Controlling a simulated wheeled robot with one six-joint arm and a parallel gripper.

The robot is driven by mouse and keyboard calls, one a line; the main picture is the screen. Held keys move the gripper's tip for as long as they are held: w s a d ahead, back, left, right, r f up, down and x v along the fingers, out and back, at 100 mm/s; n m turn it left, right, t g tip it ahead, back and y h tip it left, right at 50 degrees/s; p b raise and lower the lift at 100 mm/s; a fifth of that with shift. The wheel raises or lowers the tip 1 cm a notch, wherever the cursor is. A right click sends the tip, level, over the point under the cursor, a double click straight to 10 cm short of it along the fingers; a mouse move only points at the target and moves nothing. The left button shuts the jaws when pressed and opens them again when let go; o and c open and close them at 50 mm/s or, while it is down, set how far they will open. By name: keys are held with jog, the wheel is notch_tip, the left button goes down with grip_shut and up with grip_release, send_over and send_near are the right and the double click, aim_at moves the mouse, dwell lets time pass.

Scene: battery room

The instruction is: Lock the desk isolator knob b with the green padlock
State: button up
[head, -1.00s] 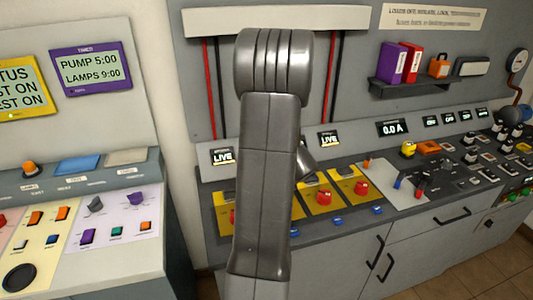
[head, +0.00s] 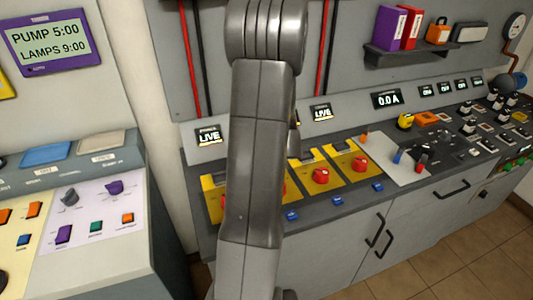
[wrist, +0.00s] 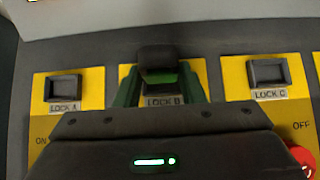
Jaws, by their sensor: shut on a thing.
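In the wrist view my gripper (wrist: 158,68) is over the yellow panel labelled LOCK B (wrist: 163,101). It is shut on the green padlock (wrist: 164,77), of which a green part shows below a black block between the jaws. Whether the padlock touches the lock B fitting cannot be told. Knob b is hidden below my gripper's dark housing in this view. In the head view my arm covers most of panel B, and only a red sliver shows at its right edge. My gripper is hidden behind the arm there.
Lock A (wrist: 63,87) and lock C (wrist: 267,72) fittings flank the gripper. A red knob (wrist: 302,160) is close on the right. In the head view, two more red knobs (head: 320,176) (head: 360,163) stand right of my arm. A separate console (head: 95,225) is at left.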

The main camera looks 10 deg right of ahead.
jog(key=shift+f+b, duration=0.7)
jog(key=shift+f, duration=0.4)
jog(key=shift+f+b, duration=0.5)
jog(key=shift+f, duration=0.05)
dwell(0.5)
jog(key=o, duration=0.8)
jog(key=shift+o, duration=0.2)
jog(key=shift+r, duration=0.1)
jog(key=shift+p+v, duration=2.4)
jog(key=shift+v, duration=3.15)
jog(key=b+x, duration=0.4)
jog(key=x, duration=0.5)
jog(key=shift+w, duration=0.1)
